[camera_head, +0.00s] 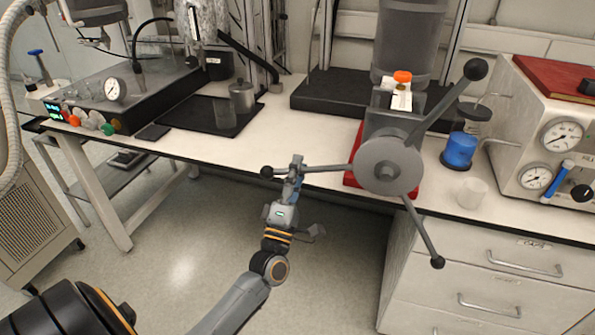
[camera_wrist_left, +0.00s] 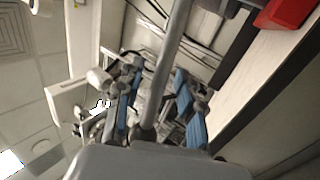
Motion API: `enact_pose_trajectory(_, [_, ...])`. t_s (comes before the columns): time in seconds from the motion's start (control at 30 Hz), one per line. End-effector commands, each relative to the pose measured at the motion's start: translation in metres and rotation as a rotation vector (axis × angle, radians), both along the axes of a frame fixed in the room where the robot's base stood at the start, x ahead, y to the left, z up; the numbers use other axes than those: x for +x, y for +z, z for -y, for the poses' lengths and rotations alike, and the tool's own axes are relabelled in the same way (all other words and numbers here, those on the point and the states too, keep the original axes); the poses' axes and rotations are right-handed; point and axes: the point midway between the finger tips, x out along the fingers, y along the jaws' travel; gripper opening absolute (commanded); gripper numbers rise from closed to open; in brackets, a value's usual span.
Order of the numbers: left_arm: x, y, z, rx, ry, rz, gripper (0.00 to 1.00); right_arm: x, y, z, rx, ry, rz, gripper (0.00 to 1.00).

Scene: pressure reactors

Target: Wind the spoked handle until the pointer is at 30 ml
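The spoked handle has a round grey hub (camera_head: 388,165) at the bench's front edge, with three spokes ending in black knobs. One spoke points up right, one down right, and one left to a knob (camera_head: 267,172). My left gripper (camera_head: 296,168) is at the left spoke, near its knob. In the left wrist view, the grey spoke (camera_wrist_left: 167,70) runs between the two blue-padded fingers of the left gripper (camera_wrist_left: 157,98). Gaps show between pads and spoke, so it looks open around it. I cannot make out a pointer or ml scale. My right gripper is out of view.
A grey cylinder (camera_head: 408,40) stands behind the hub, with an orange-capped item (camera_head: 402,80) before it. A blue-filled flask (camera_head: 460,148), a white cup (camera_head: 471,193) and a gauge box (camera_head: 540,140) are to the right. Drawers (camera_head: 490,275) stand below right; floor is clear below the spoke.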

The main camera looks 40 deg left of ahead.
Motion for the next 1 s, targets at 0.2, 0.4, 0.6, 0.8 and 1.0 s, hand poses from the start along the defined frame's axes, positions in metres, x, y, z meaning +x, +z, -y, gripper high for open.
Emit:
enact_pose_trajectory(0.2, [-0.019, -0.013, 0.005, 0.0, 0.0, -0.003, 0.37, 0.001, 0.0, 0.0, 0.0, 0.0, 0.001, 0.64])
enact_pose_trajectory(0.4, [-0.054, -0.037, 0.015, 0.0, -0.001, -0.006, 0.37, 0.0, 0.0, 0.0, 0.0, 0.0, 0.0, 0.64])
enact_pose_trajectory(0.6, [-0.083, -0.056, 0.024, 0.0, -0.002, -0.005, 0.37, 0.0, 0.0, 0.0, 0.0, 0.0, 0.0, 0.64])
enact_pose_trajectory(0.8, [-0.096, -0.065, 0.028, 0.0, -0.001, -0.002, 0.37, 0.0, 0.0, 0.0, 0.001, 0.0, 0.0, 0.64])
enact_pose_trajectory(1.0, [-0.097, -0.065, 0.028, 0.0, -0.001, -0.001, 0.37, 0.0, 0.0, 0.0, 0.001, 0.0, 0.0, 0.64])
